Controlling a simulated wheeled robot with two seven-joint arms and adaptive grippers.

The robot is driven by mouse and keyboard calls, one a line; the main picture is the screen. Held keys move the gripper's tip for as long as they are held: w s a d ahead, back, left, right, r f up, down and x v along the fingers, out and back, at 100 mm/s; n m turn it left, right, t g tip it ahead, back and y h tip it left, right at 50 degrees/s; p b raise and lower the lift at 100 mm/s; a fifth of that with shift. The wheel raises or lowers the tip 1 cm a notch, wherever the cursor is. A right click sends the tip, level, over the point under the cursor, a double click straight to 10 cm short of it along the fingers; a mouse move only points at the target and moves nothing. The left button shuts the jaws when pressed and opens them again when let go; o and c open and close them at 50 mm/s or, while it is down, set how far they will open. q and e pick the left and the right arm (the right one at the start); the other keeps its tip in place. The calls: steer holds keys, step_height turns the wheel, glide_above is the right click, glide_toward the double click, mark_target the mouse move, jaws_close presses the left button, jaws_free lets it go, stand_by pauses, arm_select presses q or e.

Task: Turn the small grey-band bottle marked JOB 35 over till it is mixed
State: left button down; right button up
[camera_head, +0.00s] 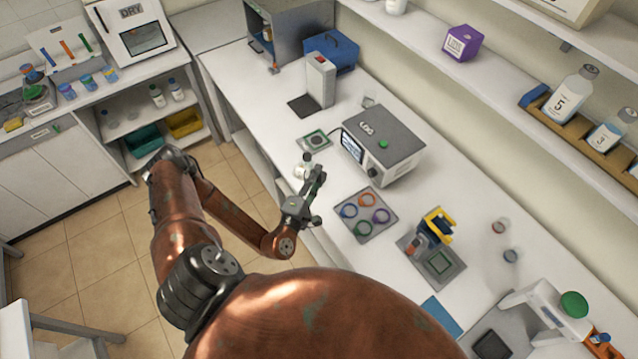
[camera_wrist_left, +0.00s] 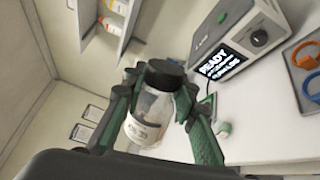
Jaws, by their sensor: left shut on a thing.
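My left gripper (camera_head: 308,182) is shut on a small clear bottle (camera_head: 302,170) with a dark cap, held above the counter's front edge. The left wrist view shows the bottle (camera_wrist_left: 150,112) between the green-grey fingers of the gripper (camera_wrist_left: 148,105). Its cap points to the top of that picture, with a slight tilt. A pale label with dark print shows low on the bottle, too small to read for certain. I cannot make out a grey band. The bottle is clear of the counter. My right gripper is not in view.
A grey tester (camera_head: 384,145) with a lit screen reading READY (camera_wrist_left: 222,62) stands behind the bottle. A tray of coloured rings (camera_head: 345,205) lies to the right, then a stand with a yellow clamp (camera_head: 437,226). Wall shelves run along the right.

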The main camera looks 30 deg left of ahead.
arm_select(q)
steer(key=shift+n, duration=1)
steer(key=n+b, duration=0.1)
steer(key=n, duration=0.3)
steer(key=shift+f+n, duration=0.1)
steer(key=shift+n, duration=1.2)
